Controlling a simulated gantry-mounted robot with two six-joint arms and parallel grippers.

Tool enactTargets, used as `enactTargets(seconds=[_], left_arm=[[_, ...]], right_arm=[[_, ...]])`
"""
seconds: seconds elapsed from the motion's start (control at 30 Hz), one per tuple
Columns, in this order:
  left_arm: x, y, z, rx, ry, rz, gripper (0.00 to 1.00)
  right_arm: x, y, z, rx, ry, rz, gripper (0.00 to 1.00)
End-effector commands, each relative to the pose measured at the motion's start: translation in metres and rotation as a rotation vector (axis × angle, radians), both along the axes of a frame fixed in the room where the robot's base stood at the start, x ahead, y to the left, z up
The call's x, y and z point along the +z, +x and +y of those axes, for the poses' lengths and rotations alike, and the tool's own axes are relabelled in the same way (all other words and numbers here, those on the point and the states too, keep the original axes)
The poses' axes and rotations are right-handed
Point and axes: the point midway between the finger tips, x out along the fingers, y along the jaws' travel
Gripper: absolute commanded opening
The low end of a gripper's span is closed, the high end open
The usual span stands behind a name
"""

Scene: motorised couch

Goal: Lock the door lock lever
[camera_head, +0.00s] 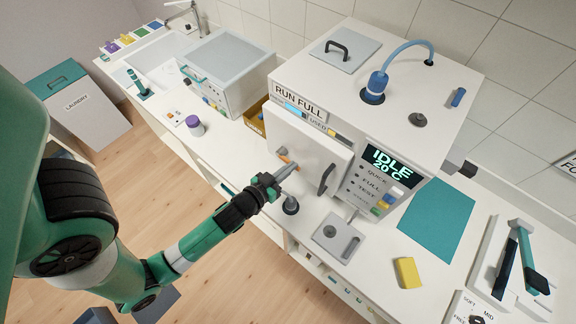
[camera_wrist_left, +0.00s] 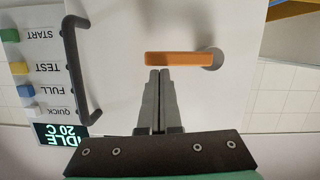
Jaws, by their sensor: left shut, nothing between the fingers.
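The door lock lever (camera_head: 284,155) is a small orange bar on the white door (camera_head: 312,147) of the box-shaped machine. In the left wrist view the lever (camera_wrist_left: 178,59) lies level in the picture, with a round grey pivot (camera_wrist_left: 212,58) at its right end. My left gripper (camera_head: 291,167) is shut and empty, its fingertips right by the lever. In the left wrist view its fingertips (camera_wrist_left: 160,74) sit just below the lever's left half; whether they touch it I cannot tell. My right gripper is not in view.
A dark door handle (camera_head: 327,179) stands out beside the lever, and a control panel (camera_head: 374,184) reads IDLE 20 C. A grey knob (camera_head: 291,205) and a grey plate (camera_head: 337,238) are on the counter in front. A yellow block (camera_head: 407,272) and a teal mat (camera_head: 438,219) lie to the right.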

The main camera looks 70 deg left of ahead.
Motion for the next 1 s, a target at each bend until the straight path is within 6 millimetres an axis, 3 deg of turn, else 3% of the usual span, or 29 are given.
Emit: enactTargets(seconds=[0.27,0.47,0.53,0.73,1.0], left_arm=[[0.011,0.0,0.0,-0.001,0.0,-0.001,0.0],[0.054,0.002,-0.002,-0.006,0.0,-0.002,0.0],[0.04,-0.016,-0.013,-0.009,-0.001,0.004,0.0],[0.05,-0.058,-0.041,-0.013,0.001,0.004,0.0],[0.063,-0.08,-0.053,-0.007,0.0,0.0,0.0]], right_arm=[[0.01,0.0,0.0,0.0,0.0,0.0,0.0],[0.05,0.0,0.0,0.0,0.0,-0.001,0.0],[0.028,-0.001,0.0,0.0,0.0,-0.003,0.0],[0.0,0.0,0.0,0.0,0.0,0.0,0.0],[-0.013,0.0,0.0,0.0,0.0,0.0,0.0]])
